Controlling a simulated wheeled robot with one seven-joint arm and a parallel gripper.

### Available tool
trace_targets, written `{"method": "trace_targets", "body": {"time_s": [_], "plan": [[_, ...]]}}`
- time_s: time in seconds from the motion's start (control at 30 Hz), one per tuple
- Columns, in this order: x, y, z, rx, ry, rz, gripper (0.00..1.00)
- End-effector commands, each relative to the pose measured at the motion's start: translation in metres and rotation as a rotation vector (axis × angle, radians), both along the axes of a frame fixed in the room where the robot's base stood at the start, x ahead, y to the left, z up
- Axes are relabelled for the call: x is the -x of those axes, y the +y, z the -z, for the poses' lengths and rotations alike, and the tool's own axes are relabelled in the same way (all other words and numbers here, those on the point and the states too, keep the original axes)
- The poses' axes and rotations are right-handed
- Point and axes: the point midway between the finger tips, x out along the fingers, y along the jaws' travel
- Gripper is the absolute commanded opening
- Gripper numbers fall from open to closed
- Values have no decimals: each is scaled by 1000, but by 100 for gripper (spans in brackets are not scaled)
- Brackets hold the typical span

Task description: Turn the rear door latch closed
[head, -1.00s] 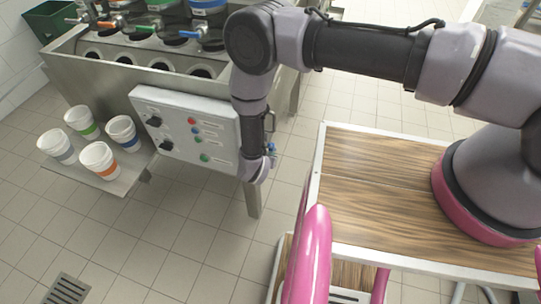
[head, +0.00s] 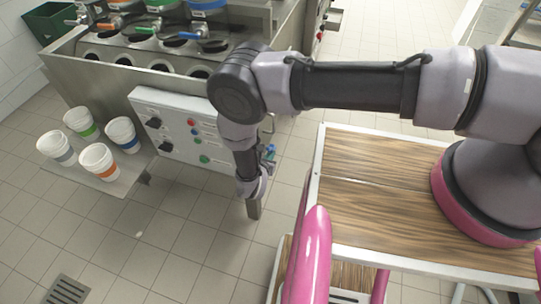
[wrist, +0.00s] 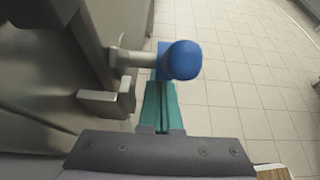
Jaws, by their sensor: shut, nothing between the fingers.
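The latch shows in the wrist view as a round blue knob (wrist: 182,60) on a short metal stem that sticks out from the steel wall on the left. A metal catch bracket (wrist: 112,102) sits below and left of it. My gripper (wrist: 161,92) has teal fingers, shut and empty, just below and partly behind the knob in the picture. I cannot tell whether they touch it. In the head view my wrist hangs beside the machine's right end, and a small blue part (head: 270,151) shows there. The rest of the latch is hidden by my arm.
The steel cup-filling machine (head: 75,75) has a control panel (head: 175,118) on its front. Several white cups with coloured bands stand on its tray (head: 128,181). My wooden-topped base is at right. The tiled floor (head: 170,245) in front is clear.

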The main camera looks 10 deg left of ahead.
Motion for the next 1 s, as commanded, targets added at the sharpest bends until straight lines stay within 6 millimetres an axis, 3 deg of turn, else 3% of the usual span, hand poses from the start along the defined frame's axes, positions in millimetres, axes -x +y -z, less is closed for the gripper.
{"method": "trace_targets", "body": {"time_s": [0.3, 0.6, 1.0], "plan": [[-10, 0, -1, 1, -4, -3, 0], [-15, -1, -2, 14, -180, -2, 0], [-18, -1, -4, 18, -227, 0, 0]]}}
